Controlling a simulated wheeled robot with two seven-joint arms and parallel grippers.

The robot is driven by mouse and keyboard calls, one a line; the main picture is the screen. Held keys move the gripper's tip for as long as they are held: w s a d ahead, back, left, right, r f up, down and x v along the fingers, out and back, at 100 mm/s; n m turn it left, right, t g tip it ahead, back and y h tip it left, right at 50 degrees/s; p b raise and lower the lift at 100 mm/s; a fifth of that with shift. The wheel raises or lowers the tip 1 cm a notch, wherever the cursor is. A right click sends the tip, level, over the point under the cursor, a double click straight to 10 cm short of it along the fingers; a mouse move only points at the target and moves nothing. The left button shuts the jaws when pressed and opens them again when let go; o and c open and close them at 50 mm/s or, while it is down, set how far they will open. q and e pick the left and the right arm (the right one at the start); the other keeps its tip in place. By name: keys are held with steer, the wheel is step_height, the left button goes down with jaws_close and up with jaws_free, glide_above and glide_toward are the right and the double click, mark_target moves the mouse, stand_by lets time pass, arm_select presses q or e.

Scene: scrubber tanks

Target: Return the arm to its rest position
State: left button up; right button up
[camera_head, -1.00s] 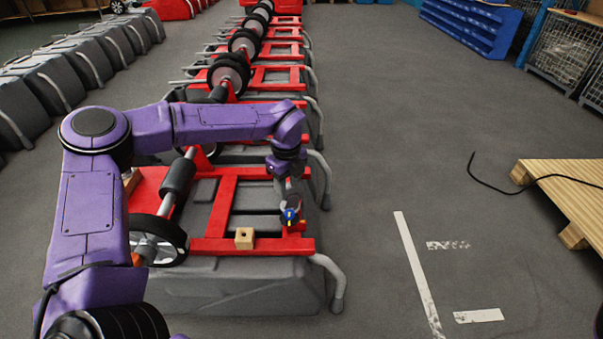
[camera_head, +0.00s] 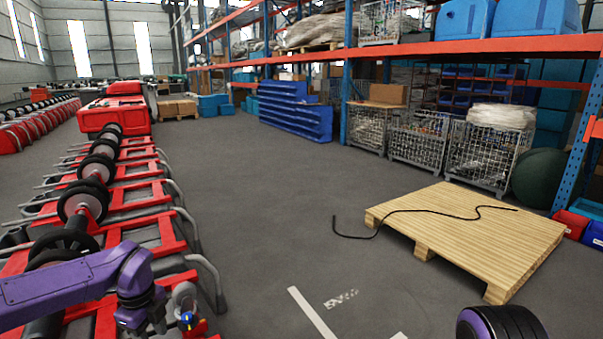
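My purple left arm (camera_head: 70,284) comes in from the left at the bottom and reaches over the nearest red-framed scrubber tank (camera_head: 150,237). My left gripper (camera_head: 187,319) points down near the bottom edge, above the right end of a red frame. It is small and partly cut off, so its fingers cannot be made out. A black and purple joint of my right arm (camera_head: 500,325) shows at the bottom right. My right gripper is out of the picture.
A row of red-framed tanks with black wheels (camera_head: 82,202) runs back on the left. A wooden pallet (camera_head: 470,225) with a black cable (camera_head: 375,222) lies on the right. Wire cages (camera_head: 420,138) and blue racks (camera_head: 295,110) stand behind. Grey floor between is clear.

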arm_select(q)
step_height(320, 180, down, 10)
steer(key=s+d+f+m+t+y, duration=0.15)
steer(key=m+t+y, duration=0.3)
steer(key=m, duration=1.65)
steer(key=s+d+f+m+h, duration=0.1)
steer(key=s+d+f+m, duration=0.1)
steer(key=s+f+m, duration=0.55)
steer(key=s+d+f+m, duration=0.2)
steer(key=s+f+m, duration=0.2)
steer(key=s+m, duration=0.7)
steer(key=s+a+f+m+g, duration=0.1)
steer(key=s+a+m, duration=0.3)
steer(key=s, duration=0.7)
step_height(320, 180, up, 12)
steer(key=d+m+p, duration=0.1)
steer(key=p, duration=1.1)
steer(key=shift+p, duration=0.35)
arm_select(e)
step_height(320, 180, up, 13)
steer(key=shift+s, duration=0.15)
